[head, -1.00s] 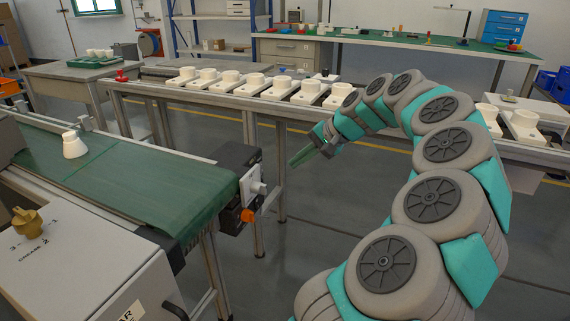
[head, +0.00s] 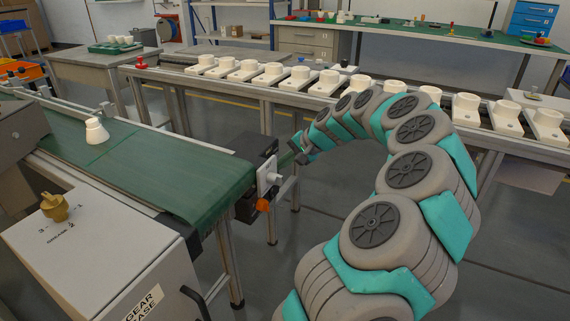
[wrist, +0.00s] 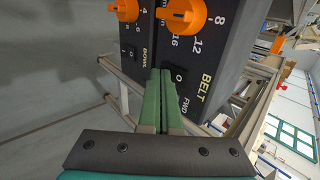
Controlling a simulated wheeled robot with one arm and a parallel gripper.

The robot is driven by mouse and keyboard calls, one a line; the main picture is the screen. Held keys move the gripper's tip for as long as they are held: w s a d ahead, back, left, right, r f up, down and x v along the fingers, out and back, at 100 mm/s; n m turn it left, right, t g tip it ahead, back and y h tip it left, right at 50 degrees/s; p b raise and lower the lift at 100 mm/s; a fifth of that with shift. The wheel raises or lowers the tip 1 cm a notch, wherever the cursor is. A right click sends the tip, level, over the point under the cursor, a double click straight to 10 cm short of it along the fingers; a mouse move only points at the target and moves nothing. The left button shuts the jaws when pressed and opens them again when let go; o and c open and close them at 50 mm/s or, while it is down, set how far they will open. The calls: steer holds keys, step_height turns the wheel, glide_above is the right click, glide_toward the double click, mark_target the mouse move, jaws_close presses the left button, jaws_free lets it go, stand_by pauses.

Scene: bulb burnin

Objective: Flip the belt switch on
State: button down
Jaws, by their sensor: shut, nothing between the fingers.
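The dark control box (wrist: 222,60) fills the upper middle of the wrist view, with BELT, BOWL and FWD lettering and two orange dials. The belt dial (wrist: 185,14) is at the top. In the head view my gripper (head: 297,148) is beside the box (head: 253,165) at the end of the green belt (head: 150,170).
A white bulb-like piece (head: 96,131) stands on the belt. A grey gear case cabinet (head: 110,250) with a brass knob (head: 54,206) is at the front left. A bench (head: 225,85) with a row of white sockets runs behind my arm. Open floor lies at the lower right.

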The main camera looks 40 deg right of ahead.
steer(key=shift+f, duration=0.1)
steer(key=shift+w+b, duration=0.1)
steer(key=shift+b, duration=0.25)
steer(key=shift+a+r, duration=0.1)
steer(key=shift+r, duration=0.75)
